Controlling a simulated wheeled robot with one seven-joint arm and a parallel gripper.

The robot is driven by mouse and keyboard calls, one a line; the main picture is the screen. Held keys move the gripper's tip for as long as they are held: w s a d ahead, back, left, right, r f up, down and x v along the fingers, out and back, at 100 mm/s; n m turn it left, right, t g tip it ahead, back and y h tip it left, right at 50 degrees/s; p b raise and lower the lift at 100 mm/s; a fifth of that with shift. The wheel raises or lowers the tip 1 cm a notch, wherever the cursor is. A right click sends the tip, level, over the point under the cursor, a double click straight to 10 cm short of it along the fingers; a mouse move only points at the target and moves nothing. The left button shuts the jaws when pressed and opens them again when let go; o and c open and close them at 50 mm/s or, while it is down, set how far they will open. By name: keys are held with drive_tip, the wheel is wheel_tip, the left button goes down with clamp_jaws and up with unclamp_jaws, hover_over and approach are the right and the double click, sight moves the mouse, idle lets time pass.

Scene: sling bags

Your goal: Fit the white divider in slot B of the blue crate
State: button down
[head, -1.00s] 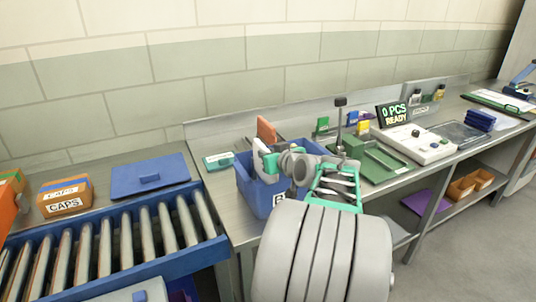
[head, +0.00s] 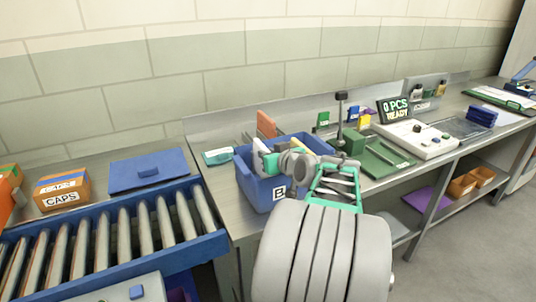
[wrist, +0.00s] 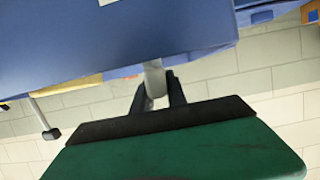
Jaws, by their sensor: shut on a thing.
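The blue crate (head: 246,184) stands on the grey bench, with a white label B (head: 279,194) on its front. The white divider (head: 259,157) is upright at the crate's left end, in my gripper (head: 271,162). In the wrist view my gripper (wrist: 160,98) has its dark fingers shut on the pale edge of the divider (wrist: 155,78), close against the blue crate (wrist: 120,50). The divider's lower part and the slots are hidden, so I cannot tell whether it sits in a slot. My arm covers the crate's right front.
An orange panel (head: 266,124) stands behind the crate, and a small teal box (head: 218,156) lies to its left. A roller conveyor (head: 120,235) is at left with an orange CAPS box (head: 62,191). A green fixture (head: 375,160) stands close to the right.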

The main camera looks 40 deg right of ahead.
drive_tip(key=shift+f+b, duration=1.3)
drive_tip(key=shift+f, duration=0.1)
drive_tip(key=c, duration=1.3)
unclamp_jaws()
drive_tip(key=shift+o, duration=0.2)
drive_tip(key=v, duration=0.8)
drive_tip(key=shift+w, duration=0.1)
